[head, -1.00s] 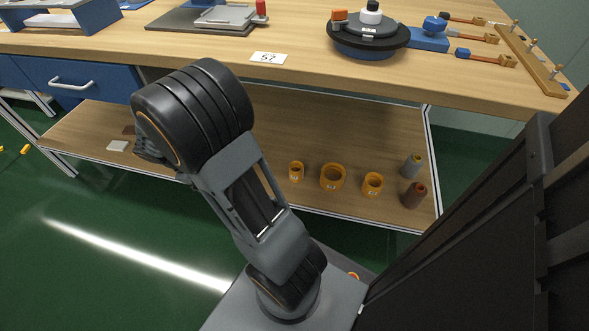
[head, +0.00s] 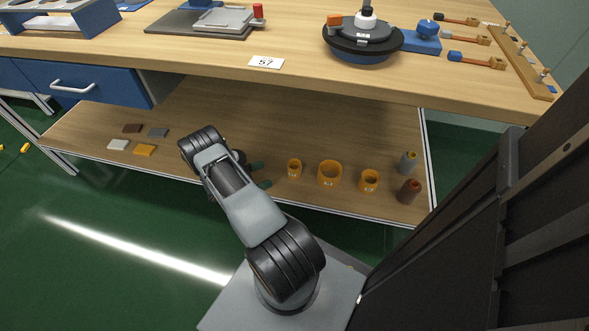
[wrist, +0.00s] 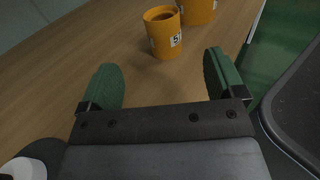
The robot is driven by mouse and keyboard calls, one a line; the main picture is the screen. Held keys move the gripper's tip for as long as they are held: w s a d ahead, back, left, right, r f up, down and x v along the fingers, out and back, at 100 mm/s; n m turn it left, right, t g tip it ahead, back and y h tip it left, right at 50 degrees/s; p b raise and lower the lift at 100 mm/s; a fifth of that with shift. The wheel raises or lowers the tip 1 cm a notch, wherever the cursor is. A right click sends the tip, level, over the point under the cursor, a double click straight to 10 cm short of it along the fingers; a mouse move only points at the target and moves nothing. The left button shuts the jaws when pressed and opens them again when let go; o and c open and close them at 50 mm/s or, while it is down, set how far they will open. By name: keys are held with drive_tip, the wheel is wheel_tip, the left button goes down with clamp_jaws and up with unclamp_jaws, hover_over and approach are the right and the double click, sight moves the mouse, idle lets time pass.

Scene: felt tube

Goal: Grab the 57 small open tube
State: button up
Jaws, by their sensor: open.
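The small open tube (head: 294,168) is yellow-orange and stands upright on the lower shelf, leftmost of three orange tubes. In the wrist view the small tube (wrist: 165,38) shows its open top and a white label starting with 5; the rest of the number is not clear. My gripper (head: 262,175) is low over the shelf, to the left of the tube. In the wrist view my gripper (wrist: 161,80) has its green fingers wide apart and empty. The tube stands ahead of the fingertips, roughly in line with the gap, not between them.
A wider orange tube (head: 330,173) and another orange tube (head: 369,180) stand to the right. A grey bottle (head: 408,162) and a brown bottle (head: 409,191) stand beyond. The bench top (head: 200,60) overhangs the shelf (head: 215,110). Flat tiles (head: 144,150) lie at left.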

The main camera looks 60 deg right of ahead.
sight(290, 166)
drive_tip(key=x, duration=0.5)
drive_tip(key=shift+s+d+b, duration=0.25)
drive_tip(key=shift+d+b, duration=0.05)
drive_tip(key=shift+b, duration=0.1)
drive_tip(key=b+x, duration=0.1)
drive_tip(key=x, duration=0.3)
drive_tip(key=shift+s+f+b, duration=0.1)
drive_tip(key=shift+f+b, duration=0.1)
drive_tip(key=shift+b, duration=0.1)
drive_tip(key=shift+s+d+r, duration=0.1)
drive_tip(key=shift+s+d, duration=0.3)
drive_tip(key=shift+d, duration=0.15)
drive_tip(key=c, duration=1)
drive_tip(key=shift+r, duration=0.1)
drive_tip(key=shift+c, duration=0.2)
